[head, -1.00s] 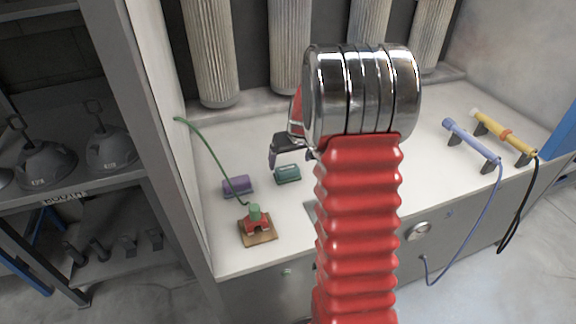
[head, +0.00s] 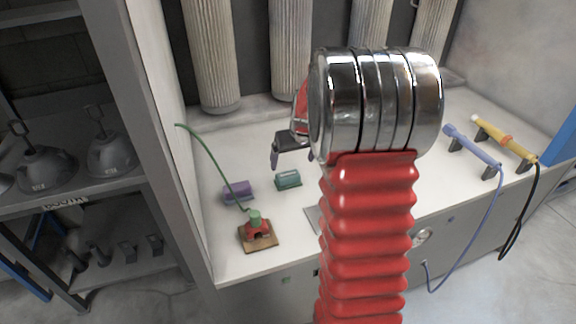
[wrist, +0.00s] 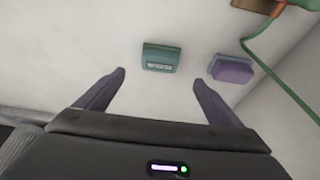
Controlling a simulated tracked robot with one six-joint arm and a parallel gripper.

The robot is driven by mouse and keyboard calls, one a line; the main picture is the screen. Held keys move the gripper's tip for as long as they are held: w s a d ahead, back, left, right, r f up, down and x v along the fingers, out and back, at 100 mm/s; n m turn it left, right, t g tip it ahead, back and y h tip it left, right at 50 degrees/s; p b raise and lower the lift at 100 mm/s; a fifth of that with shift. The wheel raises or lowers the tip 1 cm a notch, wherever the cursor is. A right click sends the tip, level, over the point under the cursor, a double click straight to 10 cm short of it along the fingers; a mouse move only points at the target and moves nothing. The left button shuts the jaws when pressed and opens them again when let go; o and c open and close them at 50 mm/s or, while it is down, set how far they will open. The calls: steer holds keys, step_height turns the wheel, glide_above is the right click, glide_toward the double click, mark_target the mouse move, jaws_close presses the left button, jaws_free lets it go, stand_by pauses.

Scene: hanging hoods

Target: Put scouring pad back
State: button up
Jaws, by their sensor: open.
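A teal-green pad-like block (head: 288,180) with a pale label lies on the white worktop. A similar purple block (head: 237,191) lies to its left; the frames do not show clearly which one is the scouring pad. My gripper (head: 292,160) is open and empty, just behind and above the green block in the head view. In the wrist view, the green block (wrist: 161,57) lies ahead of and between my open fingertips (wrist: 159,78). The purple block (wrist: 232,69) lies beyond the right fingertip. Neither block is held.
A red and green fixture on a wooden base (head: 258,234) stands near the front left with a thin green tube (head: 208,153) rising from it. A blue tool (head: 472,147) and a yellow tool (head: 503,138) rest on stands at right. Ribbed columns (head: 212,55) hang behind.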

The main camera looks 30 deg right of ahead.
steer(key=s+a+r+n, duration=0.1)
steer(key=s+a+r, duration=0.45)
steer(key=a, duration=0.35)
steer(key=s+a+r, duration=0.4)
steer(key=a+r, duration=0.2)
steer(key=a, duration=0.2)
steer(key=s+a+r+n, duration=0.1)
steer(key=s+a, duration=0.4)
steer(key=s, duration=0.3)
steer(key=s+a+t+y, duration=0.1)
steer(key=s+a, duration=0.5)
steer(key=s, duration=0.2)
steer(key=shift+s+a+r+n, duration=0.15)
steer(key=shift+s+r+n, duration=0.2)
steer(key=shift+r+n, duration=0.05)
